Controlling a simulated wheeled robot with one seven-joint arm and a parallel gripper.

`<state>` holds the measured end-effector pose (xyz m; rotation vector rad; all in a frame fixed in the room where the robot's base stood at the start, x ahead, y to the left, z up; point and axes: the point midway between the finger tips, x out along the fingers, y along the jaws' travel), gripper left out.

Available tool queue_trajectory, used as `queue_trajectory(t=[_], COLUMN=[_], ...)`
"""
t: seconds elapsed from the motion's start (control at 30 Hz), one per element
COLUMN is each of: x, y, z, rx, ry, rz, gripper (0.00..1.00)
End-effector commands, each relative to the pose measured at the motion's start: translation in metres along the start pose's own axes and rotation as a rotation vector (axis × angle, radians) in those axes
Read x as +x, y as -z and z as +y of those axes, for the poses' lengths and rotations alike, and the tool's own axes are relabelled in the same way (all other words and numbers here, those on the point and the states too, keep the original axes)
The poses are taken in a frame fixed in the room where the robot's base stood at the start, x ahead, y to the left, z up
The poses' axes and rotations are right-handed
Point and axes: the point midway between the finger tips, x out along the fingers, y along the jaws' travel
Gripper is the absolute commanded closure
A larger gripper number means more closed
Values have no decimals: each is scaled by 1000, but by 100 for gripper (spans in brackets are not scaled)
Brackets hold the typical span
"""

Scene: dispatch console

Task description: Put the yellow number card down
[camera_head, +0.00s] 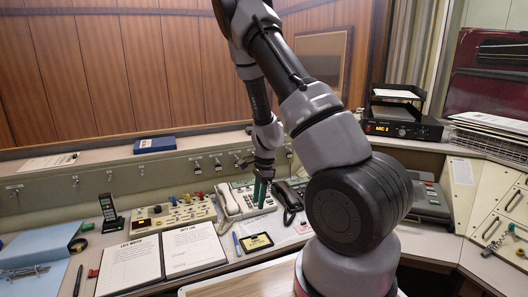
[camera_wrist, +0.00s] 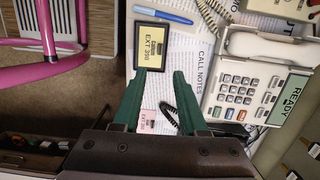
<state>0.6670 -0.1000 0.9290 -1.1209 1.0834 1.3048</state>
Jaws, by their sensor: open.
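The yellow number card (camera_head: 257,242), in a black frame, lies on the desk by the white papers. My gripper (camera_head: 261,203) has green fingers pointing down near the phones. In the wrist view my gripper (camera_wrist: 160,74) is open, its fingers apart with nothing held between them. A pale pink card (camera_wrist: 148,119) shows on the desk in the gap between the fingers, below them.
A cream desk phone (camera_wrist: 246,92) stands close to the card's right. A blue pen (camera_head: 237,244) lies close to its left. Call-notes paper (camera_wrist: 203,55) lies around the card. A black phone (camera_head: 290,200) and two printed sheets (camera_head: 192,249) are nearby.

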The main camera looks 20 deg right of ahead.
Motion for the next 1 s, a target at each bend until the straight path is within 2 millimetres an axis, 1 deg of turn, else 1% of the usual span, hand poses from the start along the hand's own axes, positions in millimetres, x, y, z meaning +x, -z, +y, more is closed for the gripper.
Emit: queue_trajectory(t=[0.07, 0.17, 0.27, 0.3, 0.37, 0.4, 0.47, 0.5, 0.57, 0.6, 0.67, 0.7, 0.77, 0.8, 0.87, 0.9, 1.0], x=[-6, -30, -72, -92, -122, -141, -170, -188, -215, -232, -256, -272, -294, -307, -325, -336, -358], y=[-3, -16, -35, -44, -56, -63, -73, -78, -86, -90, -96, -99, -103, -105, -108, -109, -110], z=[-1, -4, -5, -4, 0, 4, 12, 18, 29, 37, 50, 60, 76, 87, 104, 116, 145], rx=[-11, -57, -144, -188, -260, -308, -382, -431, -506, -555, -632, -681, -755, -802, -873, -919, -1021], ry=[9, 39, 90, 115, 153, 180, 218, 244, 284, 310, 348, 372, 408, 430, 461, 480, 518], rz=[-9, -41, -87, -104, -125, -134, -143, -143, -138, -131, -111, -94, -61, -35, 10, 45, 140], gripper=[58, 58, 58, 58, 58, 58, 58, 58, 58, 58, 58, 58, 58, 58, 58, 58, 58])
